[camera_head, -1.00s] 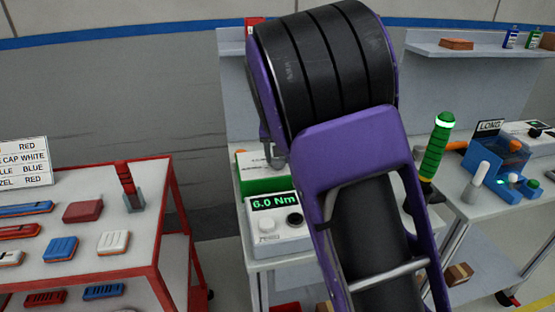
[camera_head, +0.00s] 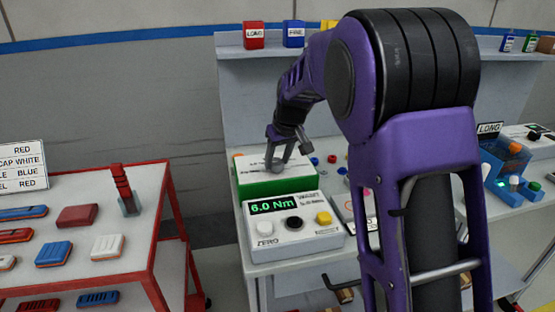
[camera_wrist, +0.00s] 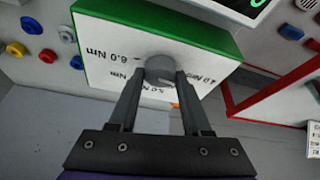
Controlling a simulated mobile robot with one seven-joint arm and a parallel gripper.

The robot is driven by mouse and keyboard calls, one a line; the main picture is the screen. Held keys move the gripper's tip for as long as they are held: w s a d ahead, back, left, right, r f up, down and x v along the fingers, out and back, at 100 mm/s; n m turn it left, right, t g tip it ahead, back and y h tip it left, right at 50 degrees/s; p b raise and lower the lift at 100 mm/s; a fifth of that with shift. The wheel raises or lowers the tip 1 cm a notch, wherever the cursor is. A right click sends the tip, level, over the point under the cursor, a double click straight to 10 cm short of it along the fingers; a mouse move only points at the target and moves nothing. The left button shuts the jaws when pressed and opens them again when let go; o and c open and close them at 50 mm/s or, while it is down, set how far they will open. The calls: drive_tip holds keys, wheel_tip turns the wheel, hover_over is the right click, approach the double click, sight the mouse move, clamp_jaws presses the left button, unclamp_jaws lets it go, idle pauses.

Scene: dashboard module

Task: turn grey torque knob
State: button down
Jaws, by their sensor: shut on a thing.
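The grey torque knob (camera_wrist: 160,69) sits on the white top of a green-sided box (camera_wrist: 211,33) printed with Nm values, upside down in the wrist view. My gripper (camera_wrist: 160,80) is shut on the knob, one finger on each side. In the head view my gripper (camera_head: 278,163) reaches down onto the box (camera_head: 277,184) from behind, and the knob is largely hidden between the fingers. The grey meter (camera_head: 295,243) in front of the box shows a green "6.0 Nm" on its display (camera_head: 274,205).
The meter carries a white button (camera_head: 265,229), a black knob (camera_head: 294,223) and a yellow button (camera_head: 324,217). Small coloured knobs (camera_head: 315,161) lie right of the box. A red-framed table (camera_head: 150,251) with several parts stands at left. A shelf (camera_head: 226,51) hangs behind.

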drive_tip(key=shift+c, duration=1.8)
unclamp_jaws()
drive_tip(key=p+v, duration=0.2)
drive_tip(key=v, duration=1.5)
drive_tip(key=shift+r+p, duration=0.2)
drive_tip(key=shift+p, duration=0.1)
